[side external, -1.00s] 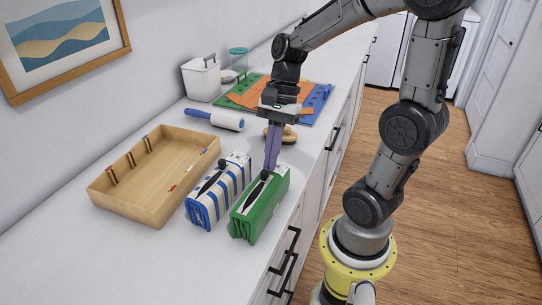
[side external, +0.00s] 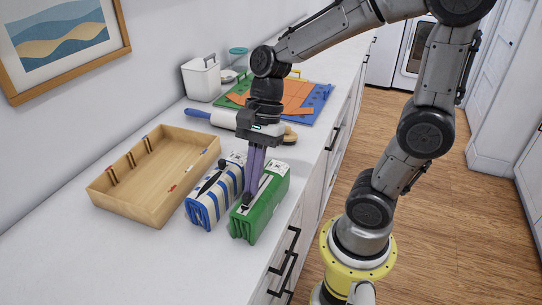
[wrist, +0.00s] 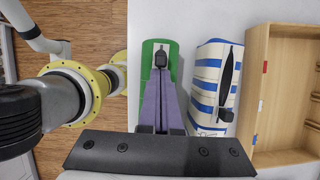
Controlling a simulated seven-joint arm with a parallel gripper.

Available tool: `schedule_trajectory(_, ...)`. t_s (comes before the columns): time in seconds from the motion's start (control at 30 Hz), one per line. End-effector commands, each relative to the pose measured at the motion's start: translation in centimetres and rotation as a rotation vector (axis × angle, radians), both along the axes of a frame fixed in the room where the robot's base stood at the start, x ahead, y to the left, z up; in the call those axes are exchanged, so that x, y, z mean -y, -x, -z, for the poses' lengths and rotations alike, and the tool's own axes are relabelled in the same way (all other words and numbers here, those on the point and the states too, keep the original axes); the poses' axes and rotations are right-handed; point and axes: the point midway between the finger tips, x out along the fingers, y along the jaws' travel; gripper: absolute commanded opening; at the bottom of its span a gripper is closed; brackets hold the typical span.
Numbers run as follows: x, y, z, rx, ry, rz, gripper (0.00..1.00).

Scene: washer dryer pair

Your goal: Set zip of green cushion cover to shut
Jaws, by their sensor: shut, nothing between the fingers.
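The green cushion cover (side external: 268,208) lies on the counter's near edge, with a pale zip strip along its top. My gripper (side external: 247,203) is over it, its purple fingers slanting down to the strip's near end. The fingers are shut with nothing between them. The black zip slider (wrist: 160,58) is at the fingertips in the wrist view, near the end of the green cover (wrist: 148,50); I cannot tell whether they touch. The fingers hide much of the zip line, and no dark gap shows on its visible parts.
A blue-and-white striped cover (side external: 203,208) with a dark zip gap lies close on the left. A wooden tray (side external: 150,213) is further left. A lint roller (side external: 222,119), a brush (side external: 290,135) and a white caddy (side external: 201,78) stand behind. The counter in front is clear.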

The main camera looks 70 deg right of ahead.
Motion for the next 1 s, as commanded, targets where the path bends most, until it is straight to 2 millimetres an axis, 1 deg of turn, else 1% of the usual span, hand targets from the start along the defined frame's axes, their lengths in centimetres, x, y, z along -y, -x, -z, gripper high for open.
schedule_trajectory(0.03, -0.7, 0.0, 0.0, 0.000, -0.001, -0.006, 0.00)
schedule_trajectory(0.1, -1.4, 0.0, 0.0, 0.001, -0.001, -0.004, 0.00)
schedule_trajectory(0.2, -1.9, -0.1, 0.0, 0.001, -0.002, -0.002, 0.00)
schedule_trajectory(0.63, -2.0, -0.1, 0.0, -0.001, -0.002, 0.002, 0.00)
schedule_trajectory(0.73, -1.6, -0.1, 0.0, 0.000, -0.002, 0.003, 0.00)
schedule_trajectory(0.83, -0.8, 0.0, 0.0, -0.001, -0.002, 0.005, 0.00)
schedule_trajectory(1.0, 1.5, 0.1, 0.0, -0.001, -0.001, 0.009, 0.00)
